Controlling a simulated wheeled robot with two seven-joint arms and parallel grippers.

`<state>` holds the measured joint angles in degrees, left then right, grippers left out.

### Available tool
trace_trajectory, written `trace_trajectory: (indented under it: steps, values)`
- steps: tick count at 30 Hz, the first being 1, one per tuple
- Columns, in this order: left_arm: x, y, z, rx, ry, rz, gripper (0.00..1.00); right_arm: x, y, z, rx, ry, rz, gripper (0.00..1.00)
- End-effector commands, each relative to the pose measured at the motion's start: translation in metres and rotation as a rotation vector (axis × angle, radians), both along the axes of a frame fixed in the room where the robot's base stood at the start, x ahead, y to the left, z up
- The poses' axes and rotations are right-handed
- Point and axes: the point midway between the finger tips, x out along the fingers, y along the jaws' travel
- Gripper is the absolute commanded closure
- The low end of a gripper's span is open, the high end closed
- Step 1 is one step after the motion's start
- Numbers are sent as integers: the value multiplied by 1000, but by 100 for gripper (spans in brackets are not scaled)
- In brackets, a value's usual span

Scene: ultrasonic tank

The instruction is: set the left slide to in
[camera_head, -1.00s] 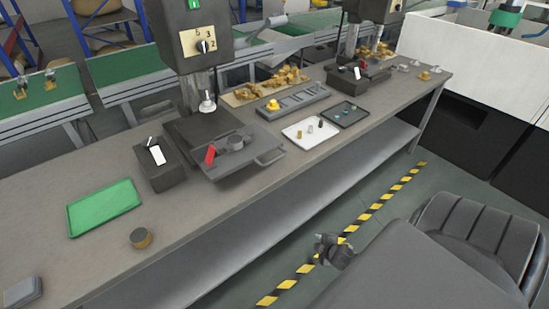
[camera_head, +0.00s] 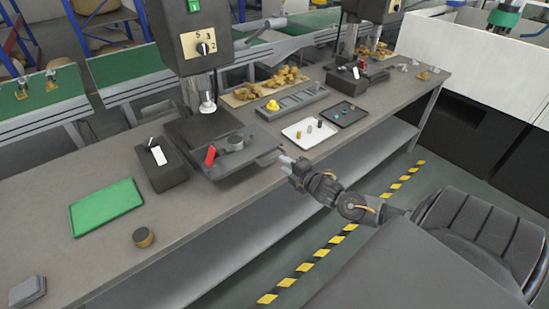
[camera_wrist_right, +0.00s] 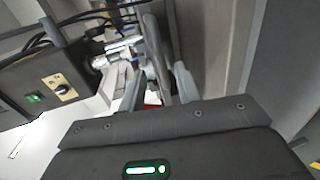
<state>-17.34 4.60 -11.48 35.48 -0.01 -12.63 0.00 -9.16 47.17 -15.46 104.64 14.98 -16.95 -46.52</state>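The left slide (camera_head: 221,165) is a dark grey plate on the left machine's base. My left gripper is not in view.
A black box (camera_head: 160,165) with a white switch stands left of the slide. A white tray (camera_head: 309,143) with small parts and a dark tray (camera_head: 345,122) lie to the right.

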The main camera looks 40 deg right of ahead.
Motion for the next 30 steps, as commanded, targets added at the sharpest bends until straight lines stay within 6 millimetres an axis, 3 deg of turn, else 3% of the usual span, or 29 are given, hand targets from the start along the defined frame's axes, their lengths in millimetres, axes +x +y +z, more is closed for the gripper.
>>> trace_trajectory:
  steps: [3, 9, 15, 23, 30]
  values:
    - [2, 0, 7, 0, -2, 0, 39, 24, -1, -2, 2, -2, -2, 67]
    - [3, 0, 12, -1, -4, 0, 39, 52, -1, -9, 0, 0, -1, 67]
    - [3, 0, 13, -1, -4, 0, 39, 63, -1, -13, 0, 2, 0, 67]
    - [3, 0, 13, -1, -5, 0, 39, 64, -1, -14, 0, 2, 1, 67]
    - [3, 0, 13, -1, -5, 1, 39, 64, -1, -14, 0, 2, 0, 97]
